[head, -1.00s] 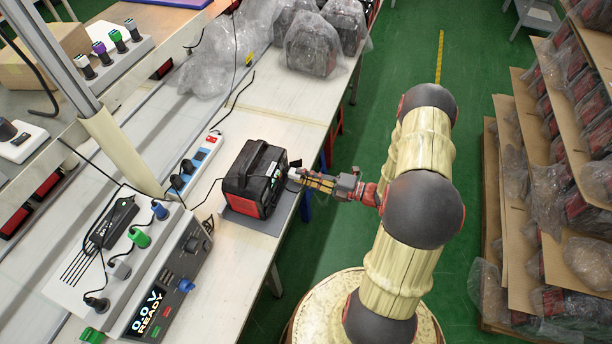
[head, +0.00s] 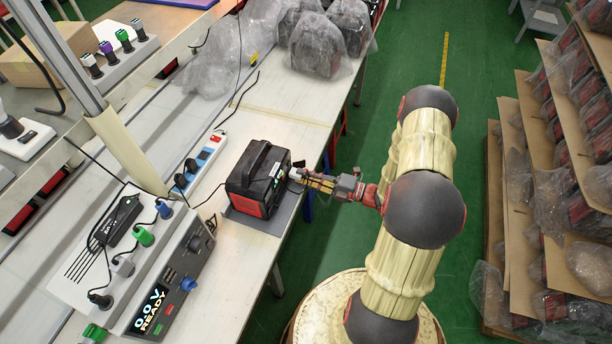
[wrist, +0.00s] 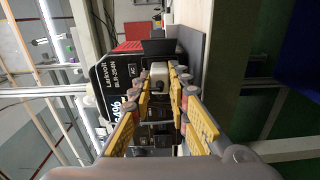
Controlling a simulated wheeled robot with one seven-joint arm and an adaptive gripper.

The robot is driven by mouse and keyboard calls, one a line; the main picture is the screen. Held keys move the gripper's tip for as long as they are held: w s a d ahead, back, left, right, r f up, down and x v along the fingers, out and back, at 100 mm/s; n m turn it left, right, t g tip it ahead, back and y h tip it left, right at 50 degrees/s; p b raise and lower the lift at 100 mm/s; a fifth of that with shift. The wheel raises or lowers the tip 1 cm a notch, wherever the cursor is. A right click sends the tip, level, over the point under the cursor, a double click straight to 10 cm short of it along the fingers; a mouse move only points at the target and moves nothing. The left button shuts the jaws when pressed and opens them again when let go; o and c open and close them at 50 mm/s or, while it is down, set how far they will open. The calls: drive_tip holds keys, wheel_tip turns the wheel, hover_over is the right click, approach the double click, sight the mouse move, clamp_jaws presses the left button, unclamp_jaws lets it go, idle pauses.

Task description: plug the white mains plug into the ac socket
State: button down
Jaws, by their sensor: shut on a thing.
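The black and red power station (head: 258,182) stands on a grey mat at the bench's right edge, handle on top. My gripper (head: 302,176) is at its right-hand face, shut on the white mains plug. In the wrist view the white plug (wrist: 158,72) sits between the fingertips (wrist: 166,76), against or very near the station's dark face. The station (wrist: 108,75) there shows an "AC" label just left of the plug. The ac socket itself is hidden behind the plug and fingers, so I cannot tell whether the pins are in it.
A white and blue power strip (head: 200,160) lies left of the station. A test unit (head: 170,285) reading "0.0V READY" is at the front left. Bubble-wrapped units (head: 318,45) stand at the back of the bench. Shelves (head: 550,180) are on the right, beyond open green floor.

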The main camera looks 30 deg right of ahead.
drive_tip(key=c, duration=1.6)
unclamp_jaws()
drive_tip(key=shift+c, duration=0.2)
drive_tip(key=v, duration=1.2)
